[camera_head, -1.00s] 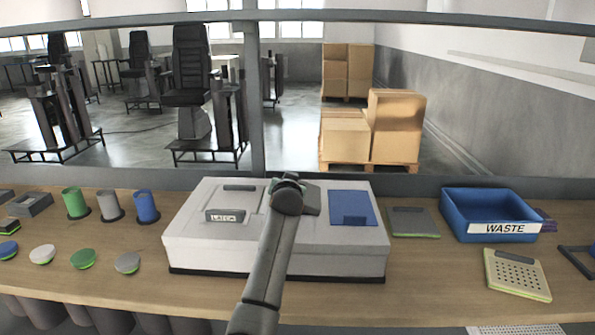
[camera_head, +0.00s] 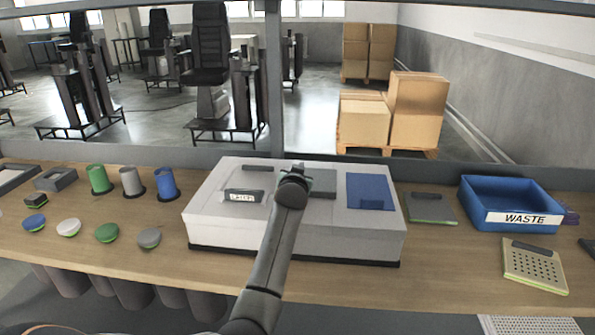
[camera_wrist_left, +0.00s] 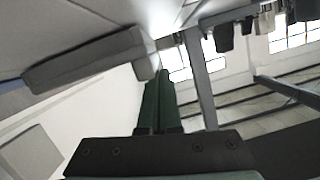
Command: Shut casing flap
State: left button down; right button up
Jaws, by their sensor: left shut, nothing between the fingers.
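The white casing (camera_head: 300,235) stands on the bench in the head view. Its left part is a pale panel, apparently the flap (camera_head: 218,200), with a labelled latch (camera_head: 243,196) and a dark grip bar near the back. The panel looks flat or nearly flat; I cannot tell if it is fully down. My left gripper (camera_head: 296,172) is over the casing's middle, right of the panel, its fingers mostly hidden by my wrist. In the left wrist view the dark fingers (camera_wrist_left: 158,85) are together and empty, close to a grey bar (camera_wrist_left: 88,58) on a pale surface. Contact is unclear.
Cups and several round buttons stand at left.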

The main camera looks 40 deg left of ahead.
pick_arm(q)
jog(key=shift+r, duration=0.15)
notch_tip(320, 180, up, 4)
jog(key=p, duration=0.4)
jog(key=shift+r, duration=0.15)
jog(key=v, duration=1)
jog(key=shift+s+a+f+b, duration=0.2)
jog(key=shift+a+f+b, duration=0.05)
jog(key=shift+b, duration=0.15)
